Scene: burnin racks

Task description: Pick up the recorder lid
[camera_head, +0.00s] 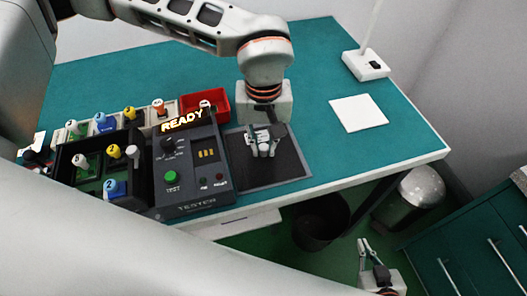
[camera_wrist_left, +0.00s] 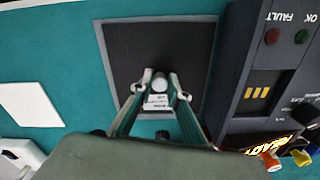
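My left gripper (camera_head: 262,138) points down over a dark square panel (camera_head: 288,172) with a grey border, to the right of the tester. In the left wrist view its fingers (camera_wrist_left: 160,76) stand apart on either side of a small pale round knob (camera_wrist_left: 159,86) with a white printed label (camera_wrist_left: 157,101) below it. The label's text is too small to read. I cannot tell for sure whether this knobbed piece is the recorder lid, or whether the fingers touch it. My right gripper (camera_head: 371,246) hangs low at the bottom right, away from the table, its fingers apart and empty.
The tester (camera_head: 188,170) with a lit READY sign stands left of the panel. Racks with several numbered knobbed modules are further left. A red bin (camera_head: 220,100) stands behind the tester.

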